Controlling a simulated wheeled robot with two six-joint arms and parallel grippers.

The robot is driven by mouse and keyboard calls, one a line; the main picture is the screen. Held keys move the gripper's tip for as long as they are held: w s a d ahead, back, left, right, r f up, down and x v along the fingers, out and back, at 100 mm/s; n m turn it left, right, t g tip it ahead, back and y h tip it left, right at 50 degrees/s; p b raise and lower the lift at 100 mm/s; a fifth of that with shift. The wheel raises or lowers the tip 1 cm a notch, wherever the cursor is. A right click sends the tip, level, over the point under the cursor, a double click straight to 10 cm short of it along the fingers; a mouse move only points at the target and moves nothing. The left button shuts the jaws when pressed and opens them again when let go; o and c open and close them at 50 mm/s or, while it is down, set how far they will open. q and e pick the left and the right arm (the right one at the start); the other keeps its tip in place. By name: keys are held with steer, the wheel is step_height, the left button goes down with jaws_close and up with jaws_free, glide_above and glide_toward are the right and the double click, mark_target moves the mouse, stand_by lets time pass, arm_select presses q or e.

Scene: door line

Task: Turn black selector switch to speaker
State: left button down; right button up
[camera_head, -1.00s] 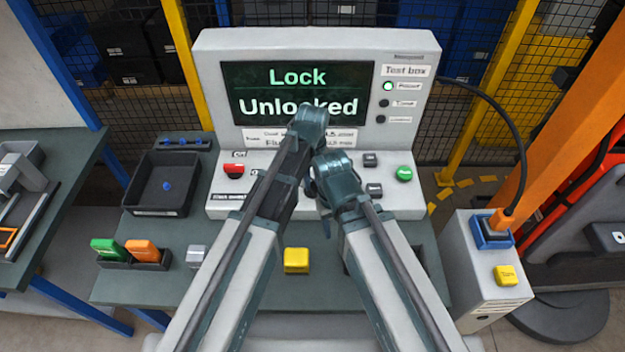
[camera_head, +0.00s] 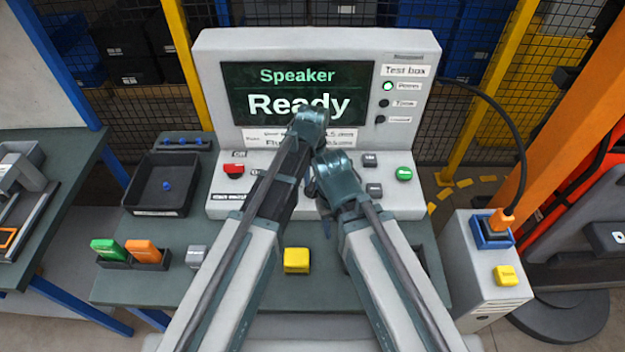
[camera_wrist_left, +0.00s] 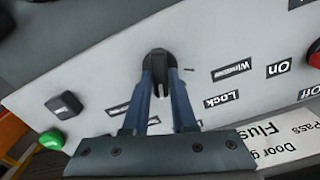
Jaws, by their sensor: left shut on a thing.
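The black selector switch (camera_wrist_left: 157,61) is on the sloped light panel in the left wrist view. My left gripper (camera_wrist_left: 160,80) is shut on its knob, one blue-grey finger on each side. Labels reading Window and Lock lie to the right of the knob in that view; a label to the left is partly covered by a finger. In the head view my arms hide the switch. The test box screen (camera_head: 297,92) reads "Speaker" and "Ready", partly covered by my left wrist.
A red button (camera_head: 233,171) is at the panel's left and a green button (camera_head: 404,173) at its right. A black tray (camera_head: 160,184), a yellow block (camera_head: 296,260) and a holder with green and orange pieces are on the bench. A black cable (camera_head: 522,160) hangs at right.

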mark_target(312, 183)
arm_select(q)
steer(key=shift+m, duration=1.1)
steer(key=c, duration=0.7)
jaws_free()
step_height(312, 183, up, 14)
steer(key=p, duration=1.4)
steer(key=shift+f, duration=0.1)
